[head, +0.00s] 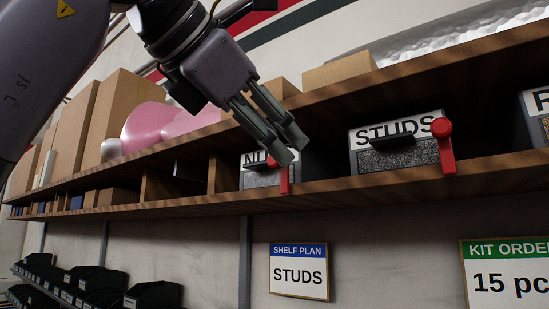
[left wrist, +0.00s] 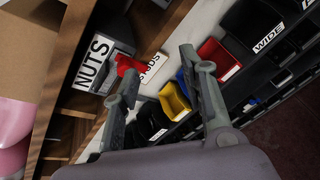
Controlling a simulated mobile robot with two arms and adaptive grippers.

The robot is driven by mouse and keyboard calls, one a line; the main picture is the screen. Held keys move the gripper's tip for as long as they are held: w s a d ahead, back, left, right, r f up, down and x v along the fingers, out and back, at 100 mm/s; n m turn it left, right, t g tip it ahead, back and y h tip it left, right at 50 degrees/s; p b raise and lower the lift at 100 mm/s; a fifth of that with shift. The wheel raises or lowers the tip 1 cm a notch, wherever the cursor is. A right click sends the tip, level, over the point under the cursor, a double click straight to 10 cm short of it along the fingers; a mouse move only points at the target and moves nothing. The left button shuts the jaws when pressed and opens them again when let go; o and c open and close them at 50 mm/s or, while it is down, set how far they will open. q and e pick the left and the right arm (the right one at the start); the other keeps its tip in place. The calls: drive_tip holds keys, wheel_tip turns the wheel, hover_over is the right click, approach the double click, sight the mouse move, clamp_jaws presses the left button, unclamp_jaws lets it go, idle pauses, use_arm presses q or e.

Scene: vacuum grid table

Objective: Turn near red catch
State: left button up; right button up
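A box labelled NUTS (head: 262,178) stands on the shelf with a red catch (head: 285,181) hanging down at its front right. A box labelled STUDS (head: 395,157) stands farther right with its own red catch (head: 445,150), whose arm also hangs down. My left gripper (head: 290,150) is in front of the NUTS box, just above its catch, and covers part of the label. In the left wrist view the gripper (left wrist: 160,63) is open and empty. There the NUTS box's red catch (left wrist: 127,65) shows beside the left fingertip; contact cannot be told. My right gripper is not in view.
The wooden shelf (head: 330,184) runs below the boxes, with an upper board (head: 330,92) close above them. A third box (head: 540,115) is cut off at the right. A SHELF PLAN sign (head: 299,272) reading STUDS hangs below. Dark bins (head: 153,295) stand lower left.

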use_arm(q)
drive_tip(key=s+a+r+n+t+y, duration=0.2)
drive_tip(key=s+a+r+y, duration=0.1)
drive_tip(key=s+a+r, duration=0.15)
drive_tip(key=p, duration=0.5)
approach(274, 167)
drive_tip(key=x, duration=0.3)
drive_tip(key=r+x, duration=0.1)
drive_tip(key=x, duration=0.6)
drive_tip(key=shift+w+r, duration=0.15)
drive_tip(key=shift+c, duration=0.3)
clamp_jaws()
